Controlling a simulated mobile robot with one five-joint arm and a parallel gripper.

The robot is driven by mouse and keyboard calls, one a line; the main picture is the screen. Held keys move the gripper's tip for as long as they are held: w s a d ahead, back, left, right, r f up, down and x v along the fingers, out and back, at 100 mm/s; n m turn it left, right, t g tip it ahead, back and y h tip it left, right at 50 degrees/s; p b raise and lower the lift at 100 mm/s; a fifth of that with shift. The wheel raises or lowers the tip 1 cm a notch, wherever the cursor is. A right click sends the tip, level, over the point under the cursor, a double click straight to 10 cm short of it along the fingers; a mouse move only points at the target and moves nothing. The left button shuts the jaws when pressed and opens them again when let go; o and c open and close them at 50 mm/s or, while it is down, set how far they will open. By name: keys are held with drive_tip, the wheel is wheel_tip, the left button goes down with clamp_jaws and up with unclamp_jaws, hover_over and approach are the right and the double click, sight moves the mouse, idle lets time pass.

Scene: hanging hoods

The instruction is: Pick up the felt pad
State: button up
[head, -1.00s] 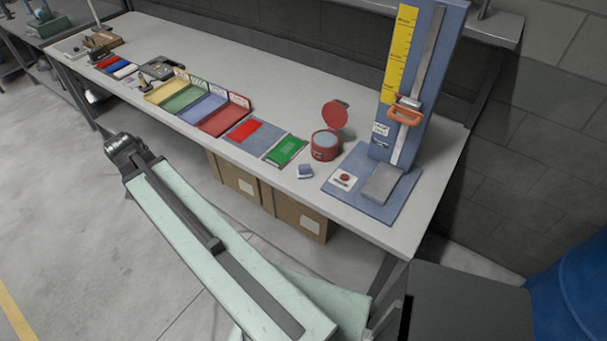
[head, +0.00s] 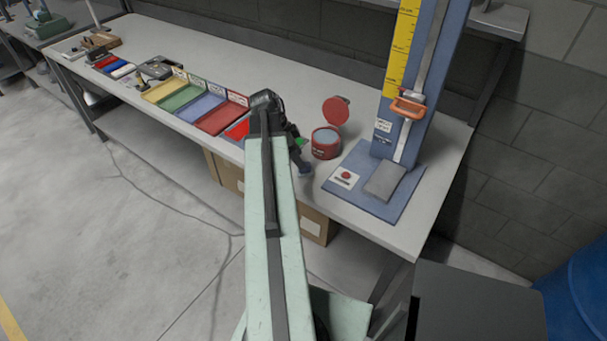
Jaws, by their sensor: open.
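A small blue piece (head: 306,173), seen earlier with a pale top, lies near the front edge of the bench; it looks most like the felt pad, though I cannot be sure. My gripper (head: 301,160) is over the front of the bench at this piece and hides most of it. The jaws are open, but they are small and dark, and I cannot tell whether they touch the piece. A round red tin (head: 325,149) with its lid raised stands just right of my gripper and has a pale blue surface inside.
A blue stand (head: 408,200) with a yellow scale and orange handle rises at the right. Left of my gripper are a red tray (head: 219,117) and other coloured trays. A green piece (head: 301,141) is mostly hidden. The back of the bench (head: 300,80) is clear.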

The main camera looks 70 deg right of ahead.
drive_tip(key=b+x, duration=0.4)
drive_tip(key=x, duration=0.1)
drive_tip(key=shift+s+d+f+b, duration=0.1)
drive_tip(key=shift+s+b, duration=0.1)
drive_tip(key=shift+b, duration=0.2)
drive_tip(key=shift+r, duration=0.2)
clamp_jaws()
wheel_tip(320, 180, up, 10)
drive_tip(key=p, duration=1)
